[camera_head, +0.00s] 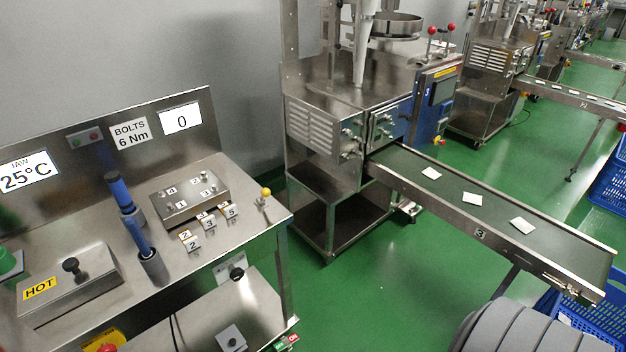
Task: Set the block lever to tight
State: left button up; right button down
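A small lever with a yellow ball knob (266,192) stands at the right end of the steel bench, beside the block. I take it for the block lever; its shaft looks near upright, and I cannot read any tight or loose marking. The metal block (188,212) lies left of it, with bolts numbered 1 to 4 on top. Neither of my grippers is in view.
Two blue-handled tools (120,190) stand in holders left of the block. Small numbered pieces (208,219) lie in front of it. A HOT box (70,285) is at the left. A display (181,118) reads 0. A conveyor (570,247) carries white packets at right.

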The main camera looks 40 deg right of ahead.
aim_at(265, 193)
jog(key=z, duration=1.5)
jog(key=k, duration=0.65)
jog(key=z, duration=0.85)
jog(key=i, duration=1.05)
jog(key=u, duration=0.55)
